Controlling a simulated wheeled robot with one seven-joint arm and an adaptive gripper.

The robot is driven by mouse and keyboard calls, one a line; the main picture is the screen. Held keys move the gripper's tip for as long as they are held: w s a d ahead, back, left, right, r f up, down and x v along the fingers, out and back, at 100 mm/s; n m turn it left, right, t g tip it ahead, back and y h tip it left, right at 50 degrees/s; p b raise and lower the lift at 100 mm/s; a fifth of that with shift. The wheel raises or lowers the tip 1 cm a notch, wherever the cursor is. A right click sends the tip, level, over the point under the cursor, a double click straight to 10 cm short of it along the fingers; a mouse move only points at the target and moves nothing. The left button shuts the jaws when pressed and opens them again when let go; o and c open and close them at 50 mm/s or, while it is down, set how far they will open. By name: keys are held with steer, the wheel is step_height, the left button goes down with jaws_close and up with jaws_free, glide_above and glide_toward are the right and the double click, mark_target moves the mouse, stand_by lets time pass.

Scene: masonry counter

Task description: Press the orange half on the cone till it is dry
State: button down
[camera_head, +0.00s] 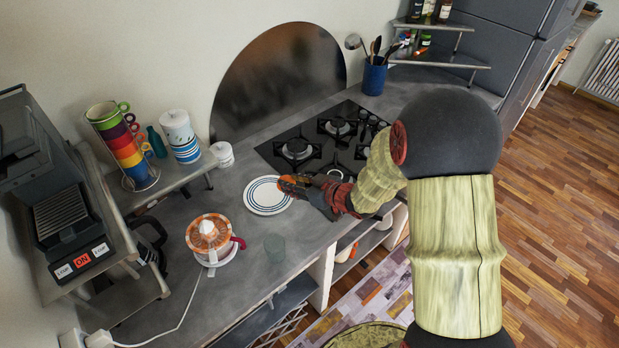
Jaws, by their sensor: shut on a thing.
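A citrus juicer (211,243) with an orange bowl and a pale cone on top (206,227) stands upright on the grey counter, left of my gripper. My gripper (288,185) is shut over the right edge of a white plate with blue rings (262,199). A small orange-coloured patch shows at its fingertips. It appears to be the orange half, mostly hidden by the fingers. I cannot tell whether it touches the plate. My gripper is apart from the juicer.
A gas hob (325,143) lies behind my gripper. A rack of stacked coloured cups (124,146), a white canister (181,137), a small white pot (222,154) and a coffee machine (62,208) crowd the left.

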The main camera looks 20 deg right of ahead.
steer(key=s+a+r+n+g+y+p, duration=0.1)
steer(key=a+r+p, duration=0.2)
steer(key=a, duration=0.5)
steer(key=s+a+r+n+g+y+p, duration=0.1)
steer(key=a+r+n+y+p, duration=0.15)
steer(key=a, duration=0.45)
step_height(320, 180, up, 3)
steer(key=g+y+p, duration=0.1)
steer(key=g+p, duration=0.1)
steer(key=p, duration=0.1)
glide_above(205, 222)
steer(key=s+d, duration=0.2)
steer(key=shift+n+t, duration=0.25)
steer(key=shift+t, duration=0.05)
steer(key=shift+w+d+f+b, duration=0.1)
steer(key=shift+f+b, duration=1.5)
steer(key=shift+f, duration=0.3)
steer(key=shift+w+f+b, duration=0.1)
steer(key=shift+f+b, duration=1.5)
steer(key=shift+f, duration=0.3)
steer(key=shift+f+b, duration=0.4)
steer(key=shift+f, duration=0.2)
